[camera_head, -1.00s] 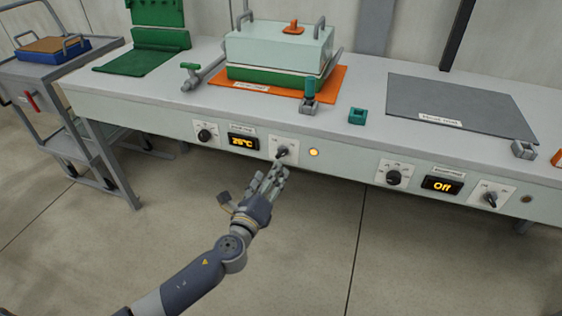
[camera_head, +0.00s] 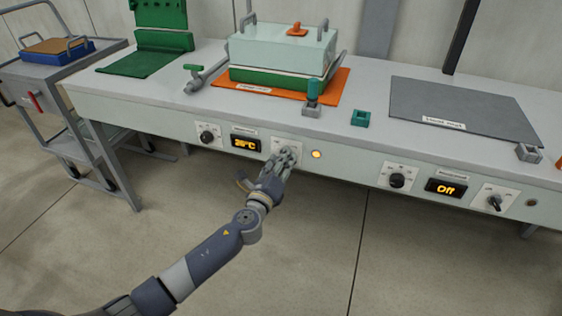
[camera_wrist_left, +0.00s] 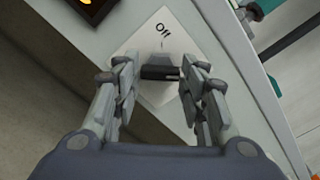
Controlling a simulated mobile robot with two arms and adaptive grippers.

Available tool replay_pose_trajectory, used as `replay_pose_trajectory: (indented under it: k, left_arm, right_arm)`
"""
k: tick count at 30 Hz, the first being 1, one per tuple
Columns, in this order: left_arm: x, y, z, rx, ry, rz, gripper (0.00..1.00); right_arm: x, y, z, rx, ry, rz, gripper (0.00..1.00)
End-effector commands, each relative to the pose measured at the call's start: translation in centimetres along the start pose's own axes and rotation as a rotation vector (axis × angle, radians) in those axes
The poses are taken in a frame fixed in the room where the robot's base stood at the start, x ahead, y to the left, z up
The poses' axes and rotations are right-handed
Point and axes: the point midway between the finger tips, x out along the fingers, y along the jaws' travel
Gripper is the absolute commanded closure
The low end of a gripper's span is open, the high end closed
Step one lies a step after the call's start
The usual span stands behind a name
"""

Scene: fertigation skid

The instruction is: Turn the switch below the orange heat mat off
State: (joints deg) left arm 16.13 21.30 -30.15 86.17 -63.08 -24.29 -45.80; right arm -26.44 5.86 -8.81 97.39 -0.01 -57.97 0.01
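The orange heat mat (camera_head: 335,88) lies on the bench under a pale-lidded green box. The switch's white plate (camera_head: 277,144) is on the bench front below it, right of a display (camera_head: 245,143) reading about 26°C. A lit yellow lamp (camera_head: 316,155) is just right of the plate. My left gripper (camera_head: 289,154) is at the switch and hides its knob in the head view. In the left wrist view the black knob (camera_wrist_left: 160,72) sits between the spread fingers (camera_wrist_left: 158,78), with "Off" printed on the plate. A gap shows beside the fingers. My right gripper is not in view.
A dark dial (camera_head: 208,137) is left of the display. To the right, a grey mat (camera_head: 455,100) has its own dial (camera_head: 397,181), display reading Off (camera_head: 446,188) and switch (camera_head: 494,202). The floor before the bench is clear.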

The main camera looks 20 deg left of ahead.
Motion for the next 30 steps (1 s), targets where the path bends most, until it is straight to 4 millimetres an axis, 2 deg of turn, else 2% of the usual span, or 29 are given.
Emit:
replay_pose_trajectory:
  k: [1, 2, 3, 15, 20, 30]
  left_arm:
    - [0.0, 0.0, 0.0, 0.000, 0.000, 0.000, 0.81]
    - [0.0, 0.0, 0.0, 0.000, 0.000, 0.000, 0.88]
    - [0.0, 0.0, 0.0, 0.000, 0.000, 0.000, 0.89]
    - [0.0, 0.1, -0.1, -0.057, -0.001, 0.002, 0.89]
    - [0.0, 0.1, -0.1, -0.150, -0.002, 0.001, 0.89]
    - [0.0, 0.2, 0.0, -0.455, -0.003, 0.001, 0.89]
  right_arm:
    - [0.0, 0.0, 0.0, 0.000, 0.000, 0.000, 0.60]
    - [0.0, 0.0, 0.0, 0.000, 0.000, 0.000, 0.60]
    - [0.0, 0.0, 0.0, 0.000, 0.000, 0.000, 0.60]
    - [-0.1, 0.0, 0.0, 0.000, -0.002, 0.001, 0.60]
    - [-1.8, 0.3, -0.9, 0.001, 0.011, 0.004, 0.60]
    - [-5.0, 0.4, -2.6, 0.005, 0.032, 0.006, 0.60]
